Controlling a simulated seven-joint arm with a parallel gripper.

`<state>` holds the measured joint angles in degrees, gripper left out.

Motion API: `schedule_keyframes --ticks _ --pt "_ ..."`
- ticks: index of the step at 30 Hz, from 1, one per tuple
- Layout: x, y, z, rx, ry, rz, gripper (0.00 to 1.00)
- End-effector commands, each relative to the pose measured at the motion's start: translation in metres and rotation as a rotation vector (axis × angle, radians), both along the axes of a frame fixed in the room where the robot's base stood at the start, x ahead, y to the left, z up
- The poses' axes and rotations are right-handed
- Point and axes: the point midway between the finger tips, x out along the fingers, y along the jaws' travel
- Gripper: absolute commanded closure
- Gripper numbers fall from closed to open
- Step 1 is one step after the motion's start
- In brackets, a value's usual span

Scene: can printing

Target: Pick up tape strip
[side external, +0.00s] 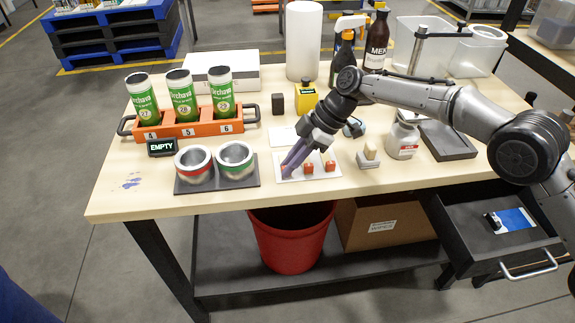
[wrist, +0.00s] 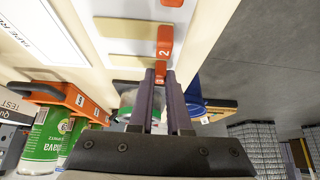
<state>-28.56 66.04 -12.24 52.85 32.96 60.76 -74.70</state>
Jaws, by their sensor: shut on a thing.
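A white board (side external: 318,178) lies on the table with tape strips on it, each with an orange-red tab. Two tabs, the middle one (side external: 308,168) and the right one (side external: 330,166), show clear of the gripper. My gripper (side external: 287,170) points down at the board's left end, its fingers shut on a tape strip's tab that is mostly hidden. In the wrist view my fingertips (wrist: 161,73) are close together, beside a tab marked 2 (wrist: 164,50). Pale strips (wrist: 125,28) lie on the board there. I cannot tell whether the held strip is lifted.
Two open cans, red-banded (side external: 195,172) and green-banded (side external: 236,168), stand on a dark pad left of the board. Behind are an orange rack (side external: 190,131) with green cans and an EMPTY sign (side external: 161,147). A stamp (side external: 370,155) and a white jar (side external: 402,140) stand right of the board.

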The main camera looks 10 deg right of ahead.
Motion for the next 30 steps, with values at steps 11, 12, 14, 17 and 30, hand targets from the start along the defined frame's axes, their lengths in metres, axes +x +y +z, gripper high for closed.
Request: schedule_keyframes --ticks 11,12,14,17,30 --pt "0.000 0.000 0.025 0.001 -0.002 0.001 1.00" --pt "0.001 0.000 0.031 0.002 -0.004 0.000 1.00" --pt "-0.003 -0.002 0.037 0.001 -0.001 -0.001 1.00" --pt "-0.010 -0.008 0.048 0.001 -0.001 0.000 1.00" --pt "-0.068 -0.052 0.107 0.001 0.000 -0.001 1.00"
